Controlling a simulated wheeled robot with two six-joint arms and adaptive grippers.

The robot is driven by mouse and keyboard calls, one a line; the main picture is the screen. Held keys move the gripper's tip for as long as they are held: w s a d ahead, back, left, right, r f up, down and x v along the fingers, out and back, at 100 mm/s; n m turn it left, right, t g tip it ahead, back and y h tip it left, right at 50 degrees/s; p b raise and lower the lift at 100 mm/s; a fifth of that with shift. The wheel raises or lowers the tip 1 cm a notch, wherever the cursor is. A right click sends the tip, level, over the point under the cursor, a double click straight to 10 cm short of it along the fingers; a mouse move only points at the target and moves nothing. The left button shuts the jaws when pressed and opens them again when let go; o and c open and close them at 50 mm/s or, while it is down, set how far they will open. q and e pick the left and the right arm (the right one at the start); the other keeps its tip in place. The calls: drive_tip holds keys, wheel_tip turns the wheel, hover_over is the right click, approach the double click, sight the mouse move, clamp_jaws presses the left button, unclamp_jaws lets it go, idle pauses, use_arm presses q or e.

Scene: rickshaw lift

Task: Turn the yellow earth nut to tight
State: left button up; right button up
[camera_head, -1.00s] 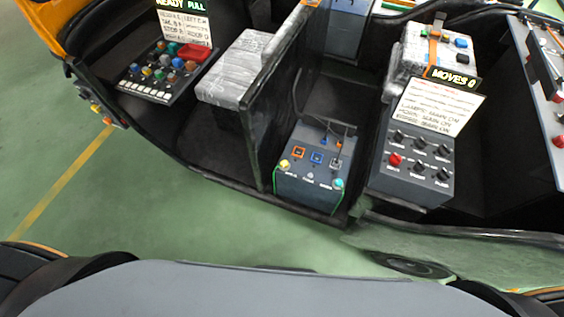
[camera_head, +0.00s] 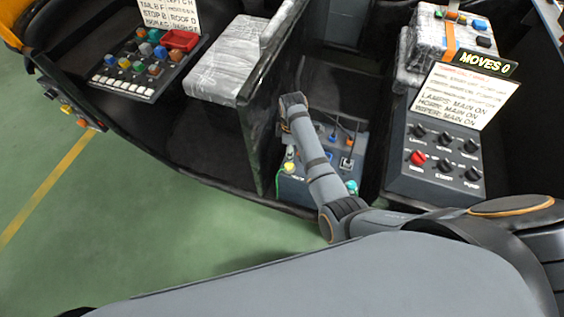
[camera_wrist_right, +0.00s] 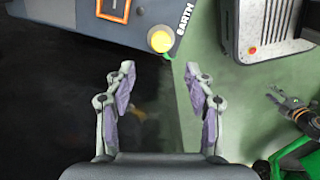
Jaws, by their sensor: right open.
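The yellow earth nut (camera_wrist_right: 160,39) shows in the right wrist view at the edge of a grey panel, beside the printed word EARTH. In the head view a yellow knob (camera_head: 289,168) sits at the front left corner of the same control box (camera_head: 295,188). My right gripper (camera_wrist_right: 160,75) is open and empty. Its two fingers point toward the nut, one on each side below it, apart from it. In the head view my right arm crosses over the box and hides part of it, and its fingers cannot be made out. My left gripper is not in view.
A black partition (camera_head: 258,120) stands left of the box. A knob panel with a red knob (camera_head: 418,157) and a MOVES 0 sign (camera_head: 486,63) stands to the right. A button console (camera_head: 140,70) is at the far left. Green floor (camera_head: 130,220) lies open in front.

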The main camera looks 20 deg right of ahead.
sight(289, 165)
wheel_tip(289, 165, down, 10)
drive_tip(key=shift+s+f+b, duration=0.1)
drive_tip(key=shift+b, duration=0.9)
clamp_jaws()
